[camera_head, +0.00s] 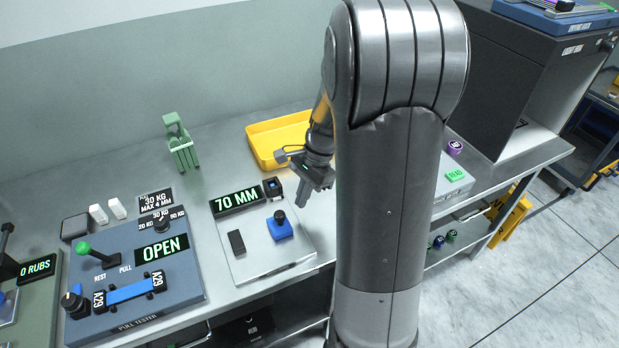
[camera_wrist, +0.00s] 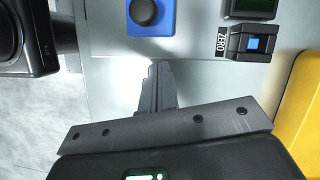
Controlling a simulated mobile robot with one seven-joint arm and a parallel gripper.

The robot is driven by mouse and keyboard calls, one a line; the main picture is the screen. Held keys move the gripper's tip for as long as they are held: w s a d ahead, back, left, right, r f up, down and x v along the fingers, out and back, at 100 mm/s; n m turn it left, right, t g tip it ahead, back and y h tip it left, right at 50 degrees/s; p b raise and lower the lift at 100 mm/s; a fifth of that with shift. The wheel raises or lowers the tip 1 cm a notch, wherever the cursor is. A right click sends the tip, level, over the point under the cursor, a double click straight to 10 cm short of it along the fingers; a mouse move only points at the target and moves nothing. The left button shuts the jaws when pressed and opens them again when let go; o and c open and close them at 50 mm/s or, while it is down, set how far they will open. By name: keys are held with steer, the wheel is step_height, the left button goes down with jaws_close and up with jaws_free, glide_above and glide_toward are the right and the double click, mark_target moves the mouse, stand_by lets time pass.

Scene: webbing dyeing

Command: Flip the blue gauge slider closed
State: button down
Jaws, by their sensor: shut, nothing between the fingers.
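The blue gauge slider (camera_head: 281,232) is a small blue block with a round black knob on top. It sits on the right part of a light grey gauge plate (camera_head: 265,262), with a gap between it and a dark block (camera_head: 236,243) to its left. In the wrist view the slider (camera_wrist: 166,28) is at the top edge, partly cut off. My gripper (camera_head: 301,204) is shut and empty, pointing down above the plate's right side, apart from the slider. In the wrist view my gripper's fingertips (camera_wrist: 160,64) show together just below the slider.
A "70 MM" display (camera_head: 236,200) stands at the plate's back, beside a black ZERO button unit (camera_head: 272,188). A pull tester (camera_head: 183,268) reading "OPEN" is to the left. A yellow tray (camera_head: 262,158) lies behind. My arm hides part of the bench's right side.

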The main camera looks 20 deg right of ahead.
mark_target(269, 222)
steer(key=shift+s+a+r, duration=0.1)
steer(key=shift+s+a, duration=0.1)
steer(key=shift+a, duration=0.65)
steer(key=shift+s+a+r, duration=0.1)
steer(key=shift+s+a, duration=0.1)
steer(key=shift+a, duration=0.65)
steer(key=a, duration=0.7)
steer(key=shift+a, duration=0.35)
steer(key=shift+w+d, duration=0.1)
steer(key=shift+d, duration=0.25)
steer(key=d, duration=0.3)
steer(key=shift+w, duration=0.4)
steer(key=v, duration=1)
steer(key=shift+d, duration=0.3)
